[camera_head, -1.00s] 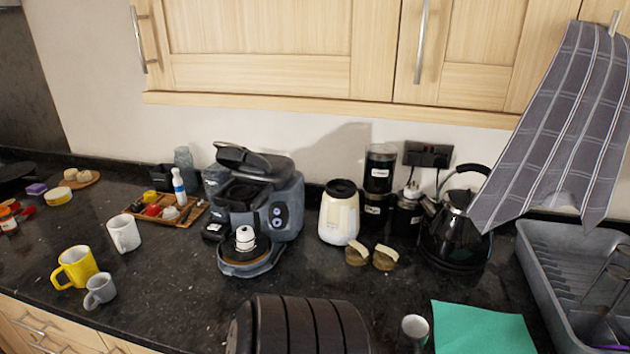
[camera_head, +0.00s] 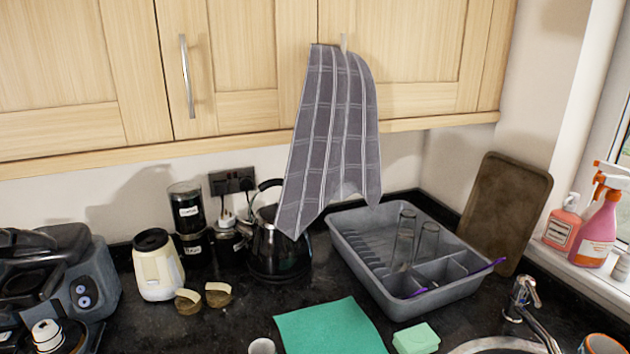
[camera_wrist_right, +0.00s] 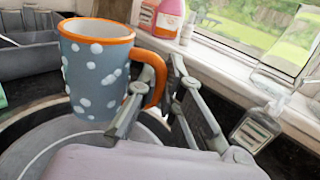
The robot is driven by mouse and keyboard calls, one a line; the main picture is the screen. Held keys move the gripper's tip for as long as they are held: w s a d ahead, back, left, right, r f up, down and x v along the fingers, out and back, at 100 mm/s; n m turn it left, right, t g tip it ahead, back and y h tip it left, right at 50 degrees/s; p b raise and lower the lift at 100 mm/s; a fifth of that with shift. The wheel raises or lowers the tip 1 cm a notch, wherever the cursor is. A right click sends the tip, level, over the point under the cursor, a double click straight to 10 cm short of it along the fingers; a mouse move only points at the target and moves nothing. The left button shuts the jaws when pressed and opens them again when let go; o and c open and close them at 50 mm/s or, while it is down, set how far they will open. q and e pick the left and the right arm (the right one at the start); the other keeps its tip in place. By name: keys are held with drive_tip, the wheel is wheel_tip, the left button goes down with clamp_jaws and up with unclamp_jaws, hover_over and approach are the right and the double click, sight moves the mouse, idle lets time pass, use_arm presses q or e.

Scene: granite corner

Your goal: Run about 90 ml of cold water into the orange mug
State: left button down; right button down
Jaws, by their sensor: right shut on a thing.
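The orange mug is blue-grey with white dots, an orange rim and an orange handle. In the right wrist view the mug (camera_wrist_right: 95,75) is upright, and my right gripper (camera_wrist_right: 158,84) is shut on its handle. It appears to be held over the round sink (camera_wrist_right: 35,150). The sink (camera_head: 490,345) is mostly cut off by the bottom edge. My left gripper is not in view.
A grey dish rack (camera_head: 440,300) with glasses stands behind the tap. A green sponge (camera_head: 416,338) and a teal cloth (camera_head: 330,330) lie left of the sink. Spray and soap bottles (camera_head: 598,232) stand on the window sill. A tea towel (camera_head: 335,130) hangs above a black kettle (camera_head: 270,245).

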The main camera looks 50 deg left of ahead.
drive_tip(key=shift+s+f, duration=0.1)
drive_tip(key=shift+s, duration=0.05)
drive_tip(key=s+d+f+m+h, duration=0.1)
drive_tip(key=s+d, duration=0.3)
drive_tip(key=s, duration=0.4)
drive_tip(key=s+d+f+m+h, duration=0.1)
drive_tip(key=s+d+h, duration=0.3)
drive_tip(key=s, duration=0.5)
drive_tip(key=shift+f+m+t+h, duration=0.15)
drive_tip(key=shift+m+t+h, duration=0.2)
drive_tip(key=shift+m, duration=0.45)
